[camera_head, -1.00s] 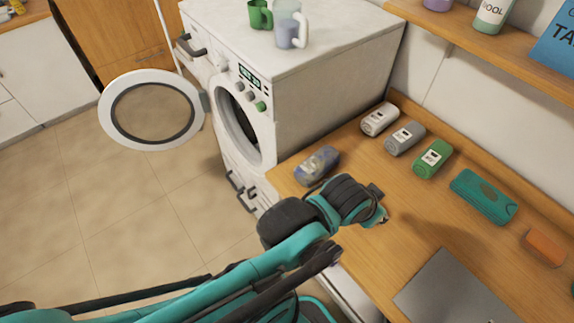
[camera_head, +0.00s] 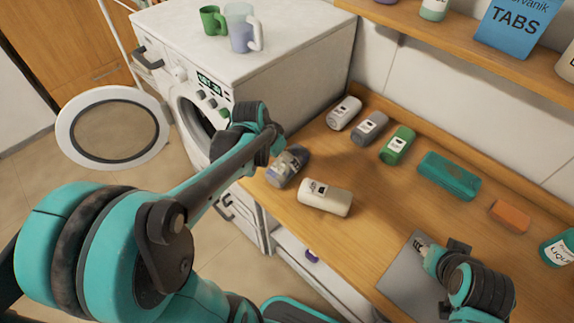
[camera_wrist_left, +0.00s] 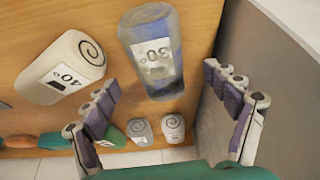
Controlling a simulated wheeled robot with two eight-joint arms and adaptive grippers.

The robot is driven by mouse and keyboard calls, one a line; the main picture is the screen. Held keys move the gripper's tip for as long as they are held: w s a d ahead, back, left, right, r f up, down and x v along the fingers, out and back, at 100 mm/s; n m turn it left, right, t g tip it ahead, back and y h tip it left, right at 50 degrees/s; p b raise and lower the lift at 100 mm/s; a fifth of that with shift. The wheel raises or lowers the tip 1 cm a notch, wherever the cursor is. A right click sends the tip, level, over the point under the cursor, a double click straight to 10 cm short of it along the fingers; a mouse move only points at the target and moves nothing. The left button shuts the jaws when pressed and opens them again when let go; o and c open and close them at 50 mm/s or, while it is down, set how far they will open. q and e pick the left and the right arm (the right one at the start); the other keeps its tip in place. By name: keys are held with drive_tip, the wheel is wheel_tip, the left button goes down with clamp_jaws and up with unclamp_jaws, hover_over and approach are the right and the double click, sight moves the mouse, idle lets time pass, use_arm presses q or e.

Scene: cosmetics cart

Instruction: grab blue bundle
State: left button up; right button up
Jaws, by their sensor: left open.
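The blue bundle (camera_head: 287,165), a bluish, semi-clear wrapped piece with a label, lies at the counter's front left corner by the washing machine. In the left wrist view the bundle (camera_wrist_left: 152,55) shows a "30°" label and sits ahead of the fingers. My left gripper (camera_head: 272,140) is just at its far left side in the head view; in the wrist view its open fingers (camera_wrist_left: 160,85) stand apart on either side, with nothing held. My right gripper (camera_head: 440,248) is over the grey plate at lower right; its jaw opening is unclear.
A white "40°" bundle (camera_head: 325,197) lies close beside the blue one. White (camera_head: 344,113), grey (camera_head: 370,128) and green (camera_head: 397,145) bundles line the back. The washing machine (camera_head: 250,60) rises at left. A teal pack (camera_head: 448,176) and orange block (camera_head: 510,216) lie right.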

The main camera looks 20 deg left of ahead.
use_arm(q)
drive_tip(key=b+x, duration=0.1)
drive_tip(key=x, duration=0.2)
drive_tip(key=b+x, duration=0.2)
drive_tip(key=x, duration=0.2)
drive_tip(key=shift+w+d+r, duration=0.1)
drive_tip(key=shift+w+d, duration=0.1)
drive_tip(key=shift+w, duration=0.05)
drive_tip(key=shift+r, duration=0.1)
drive_tip(key=shift+s, duration=0.1)
drive_tip(key=c, duration=1.4)
